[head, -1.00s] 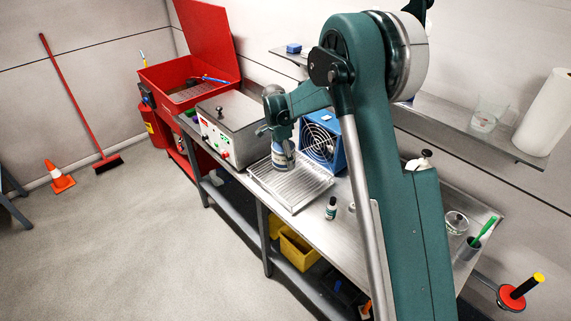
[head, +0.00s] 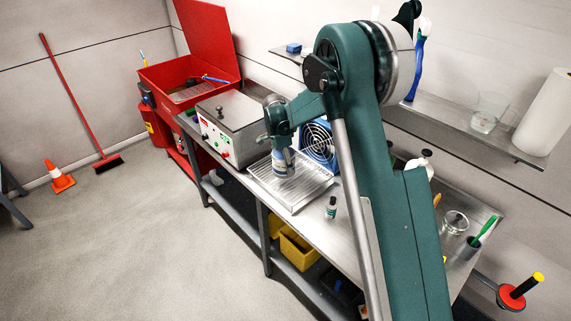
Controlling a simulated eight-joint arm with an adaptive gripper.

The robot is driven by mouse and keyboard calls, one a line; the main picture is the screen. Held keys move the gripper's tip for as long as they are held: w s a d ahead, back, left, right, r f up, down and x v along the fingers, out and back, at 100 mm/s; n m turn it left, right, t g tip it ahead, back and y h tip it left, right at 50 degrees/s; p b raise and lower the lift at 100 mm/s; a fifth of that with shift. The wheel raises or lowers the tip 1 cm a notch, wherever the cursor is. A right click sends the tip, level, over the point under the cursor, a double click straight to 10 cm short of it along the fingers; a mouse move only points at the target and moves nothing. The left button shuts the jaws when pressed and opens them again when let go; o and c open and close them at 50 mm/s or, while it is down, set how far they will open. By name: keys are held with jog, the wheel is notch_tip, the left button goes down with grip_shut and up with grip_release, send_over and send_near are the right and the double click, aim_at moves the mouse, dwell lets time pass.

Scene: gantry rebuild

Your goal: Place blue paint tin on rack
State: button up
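My gripper (head: 281,147) points down over the metal rack (head: 303,195), a ribbed tray on the bench. The blue paint tin (head: 284,167), small with a pale and blue side, is upright directly under my gripper at the back left part of the rack. My gripper appears shut on its upper part; the fingertips are small and partly hidden. The tin's base is at or just above the rack; I cannot tell whether it touches.
A blue fan unit (head: 319,144) stands close behind the rack, partly hidden by my arm. A grey lidded machine (head: 232,125) is to the left. A small dark bottle (head: 331,207) stands right of the rack. A wall shelf (head: 455,125) is above.

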aim_at(281, 153)
jog(key=o, duration=1.4)
jog(key=shift+r, duration=0.2)
jog(key=r, duration=0.4)
jog(key=a+r, duration=0.1)
jog(key=r, duration=0.6)
jog(key=shift+s+a+r, duration=0.35)
jog(key=shift+r, duration=0.1)
